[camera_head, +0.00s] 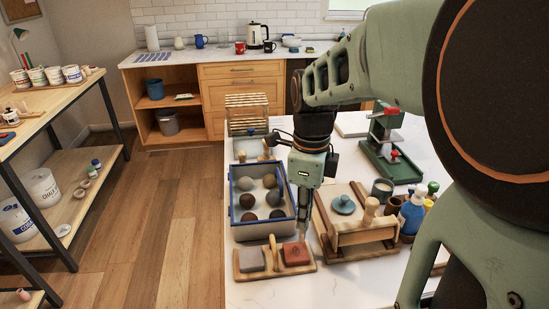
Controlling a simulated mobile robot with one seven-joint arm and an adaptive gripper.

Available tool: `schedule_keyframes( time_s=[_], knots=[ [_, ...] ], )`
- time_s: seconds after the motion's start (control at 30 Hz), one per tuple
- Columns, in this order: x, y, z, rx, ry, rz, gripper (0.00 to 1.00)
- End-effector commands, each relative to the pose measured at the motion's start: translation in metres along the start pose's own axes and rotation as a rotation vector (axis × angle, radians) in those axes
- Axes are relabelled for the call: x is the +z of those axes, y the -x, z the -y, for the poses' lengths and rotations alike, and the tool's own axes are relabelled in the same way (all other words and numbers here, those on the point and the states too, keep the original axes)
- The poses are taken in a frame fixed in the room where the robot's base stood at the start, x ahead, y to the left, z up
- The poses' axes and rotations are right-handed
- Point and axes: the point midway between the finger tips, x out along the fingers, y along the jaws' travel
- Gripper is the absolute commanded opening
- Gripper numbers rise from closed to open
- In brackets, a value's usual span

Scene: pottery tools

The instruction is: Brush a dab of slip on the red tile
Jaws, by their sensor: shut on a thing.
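The red tile (296,255) lies at the right end of a small wooden board (274,272) at the table's front, with a grey tile (251,260) to its left. My gripper (303,208) points down just behind and above the red tile. It is shut on a thin thing that looks like a brush, its low end near the tile's back edge. The brush is small and mostly hidden, and I cannot tell whether it touches the tile. I cannot make out any slip on the tile. A cup (382,190) stands behind the wooden rack; its contents are hidden.
A blue-rimmed tray (236,228) of clay balls stands left of my gripper. A wooden rack (358,240) stands close on the right, with bottles (412,212) beyond it. A green press (392,160) is behind. The tabletop's front left (250,295) is clear.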

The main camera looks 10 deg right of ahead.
Motion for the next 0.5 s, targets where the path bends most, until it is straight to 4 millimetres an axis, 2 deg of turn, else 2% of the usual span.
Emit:
schedule_keyframes(
  time_s=[0.5],
  knots=[
    [0.0000, -0.0056, -0.0001, 0.000, 0.000, 0.000, 0.00]
  ],
)
